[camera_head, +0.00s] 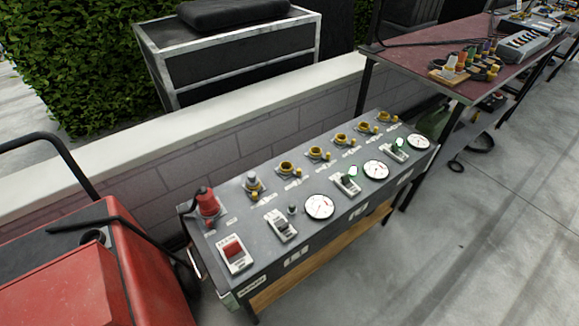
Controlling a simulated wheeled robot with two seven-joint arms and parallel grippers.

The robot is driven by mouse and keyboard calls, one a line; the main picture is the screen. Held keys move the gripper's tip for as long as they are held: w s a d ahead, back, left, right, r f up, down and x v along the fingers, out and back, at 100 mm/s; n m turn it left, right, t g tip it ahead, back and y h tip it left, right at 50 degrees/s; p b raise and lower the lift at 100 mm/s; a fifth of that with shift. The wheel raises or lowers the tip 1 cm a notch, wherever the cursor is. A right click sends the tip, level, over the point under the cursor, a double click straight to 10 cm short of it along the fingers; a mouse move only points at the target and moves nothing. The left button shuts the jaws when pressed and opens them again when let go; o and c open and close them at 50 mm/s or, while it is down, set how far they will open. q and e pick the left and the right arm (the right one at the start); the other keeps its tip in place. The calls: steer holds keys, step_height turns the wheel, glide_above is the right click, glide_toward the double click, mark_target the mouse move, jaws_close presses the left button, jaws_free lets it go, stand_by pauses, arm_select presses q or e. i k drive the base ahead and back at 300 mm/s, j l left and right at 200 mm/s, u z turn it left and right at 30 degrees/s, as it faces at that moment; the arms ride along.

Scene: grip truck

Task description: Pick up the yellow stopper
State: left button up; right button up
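Neither of my grippers is in view. Several small colored stoppers stand in a cluster on the dark red table (425,60) at the upper right. Yellow parts show among them, such as a small yellow piece (492,70) at the cluster's right side. They are too small to tell which one is the yellow stopper. A grey control panel (265,215) stands in the middle, in front of a low wall. Yellow ring-shaped sockets (287,167) run along its back row, with small yellow pieces (298,172) beside them.
The panel also carries a red plug (207,202), white dials (319,206) and switches. A red machine (70,275) with a black handle fills the lower left. A grey keyed device (522,45) lies on the dark red table. The concrete floor (480,240) at the right is mostly clear.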

mark_target(491, 74)
steer(key=z, duration=1.3)
